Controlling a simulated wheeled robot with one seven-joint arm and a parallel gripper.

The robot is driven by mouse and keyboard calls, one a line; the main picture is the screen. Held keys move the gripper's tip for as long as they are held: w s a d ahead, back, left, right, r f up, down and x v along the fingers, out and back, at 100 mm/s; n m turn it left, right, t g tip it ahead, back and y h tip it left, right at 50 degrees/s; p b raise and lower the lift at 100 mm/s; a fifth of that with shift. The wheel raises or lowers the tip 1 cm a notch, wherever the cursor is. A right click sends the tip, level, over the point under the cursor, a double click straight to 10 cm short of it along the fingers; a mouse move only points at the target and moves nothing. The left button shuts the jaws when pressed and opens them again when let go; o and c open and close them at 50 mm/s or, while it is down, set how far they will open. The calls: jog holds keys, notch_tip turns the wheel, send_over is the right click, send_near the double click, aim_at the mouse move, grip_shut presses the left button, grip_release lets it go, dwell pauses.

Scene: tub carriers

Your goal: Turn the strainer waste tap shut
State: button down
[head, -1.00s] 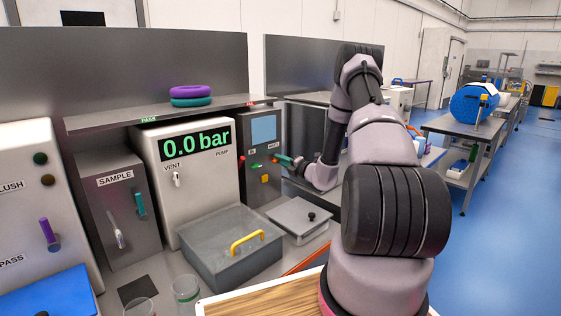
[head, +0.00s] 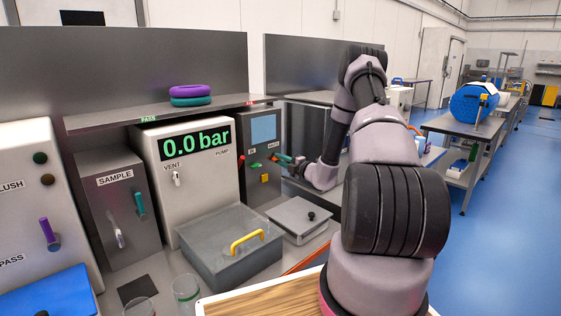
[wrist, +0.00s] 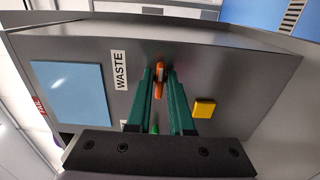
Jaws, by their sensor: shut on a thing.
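The waste tap has an orange lever handle (wrist: 159,78) on a grey panel, beside the upright label WASTE (wrist: 119,70) in the wrist view. My gripper (wrist: 159,74) has green fingers, one on each side of the handle, and is shut on it. The handle lies nearly in line with the fingers in the wrist view. In the head view my gripper (head: 283,158) reaches the dark grey control cabinet (head: 257,190) from the right. The fingers and wrist hide most of the tap there.
A yellow button (wrist: 204,107) and a blue screen (wrist: 74,91) sit on the same panel near the tap. A grey lidded tub (head: 228,250) with a yellow handle stands on the bench below. A shelf (head: 110,120) with purple and teal rings runs above left.

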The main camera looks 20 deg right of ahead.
jog(key=c, duration=0.8)
grip_release()
jog(key=shift+c, duration=0.2)
jog(key=v, duration=1)
jog(key=shift+s+d, duration=0.2)
jog(key=shift+s, duration=0.15)
jog(key=shift+f, duration=0.1)
